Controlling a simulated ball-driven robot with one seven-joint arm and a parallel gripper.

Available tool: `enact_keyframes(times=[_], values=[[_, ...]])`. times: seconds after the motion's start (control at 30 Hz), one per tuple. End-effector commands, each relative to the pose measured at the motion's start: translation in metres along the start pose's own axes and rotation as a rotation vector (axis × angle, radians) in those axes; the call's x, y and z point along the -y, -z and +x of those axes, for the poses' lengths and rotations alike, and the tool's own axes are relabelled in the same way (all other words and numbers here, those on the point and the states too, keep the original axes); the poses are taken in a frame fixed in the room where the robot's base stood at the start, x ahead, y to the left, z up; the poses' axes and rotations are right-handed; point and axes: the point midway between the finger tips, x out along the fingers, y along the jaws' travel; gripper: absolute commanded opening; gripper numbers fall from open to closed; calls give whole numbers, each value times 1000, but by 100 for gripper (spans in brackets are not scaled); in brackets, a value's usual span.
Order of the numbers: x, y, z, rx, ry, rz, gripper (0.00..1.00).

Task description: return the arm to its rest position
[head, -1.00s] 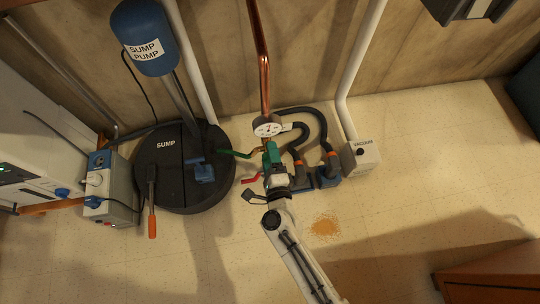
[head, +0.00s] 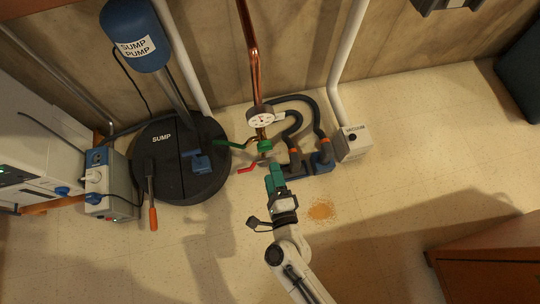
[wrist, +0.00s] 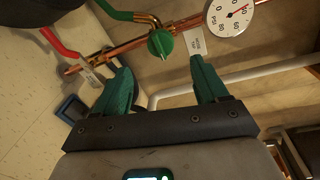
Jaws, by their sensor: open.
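My gripper (head: 271,172) is green-fingered and sits just in front of the copper pipe assembly. In the wrist view its two green fingers (wrist: 160,85) stand apart with nothing between them. A green round valve knob (wrist: 160,43) on the pipe lies just beyond the fingertips, apart from them; in the head view the knob (head: 264,146) is above the gripper. My white arm reaches up from the bottom of the head view.
A pressure gauge (head: 260,117), a red lever (head: 247,169) and a green lever (head: 232,143) surround the gripper. Blue and black vacuum piping (head: 318,160) is at right. The sump lid (head: 165,170) is left. Open floor lies below, with an orange-brown spill (head: 321,210).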

Motion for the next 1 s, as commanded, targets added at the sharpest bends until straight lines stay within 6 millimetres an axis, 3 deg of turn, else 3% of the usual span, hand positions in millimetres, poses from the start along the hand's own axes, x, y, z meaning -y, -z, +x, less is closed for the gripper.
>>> enact_keyframes(times=[0.73, 0.87, 1.0], values=[[2, -1, -3, 8, -1, -9, 73], [13, -6, 3, 84, -24, -97, 73], [29, -8, 9, 216, -83, -290, 73]])
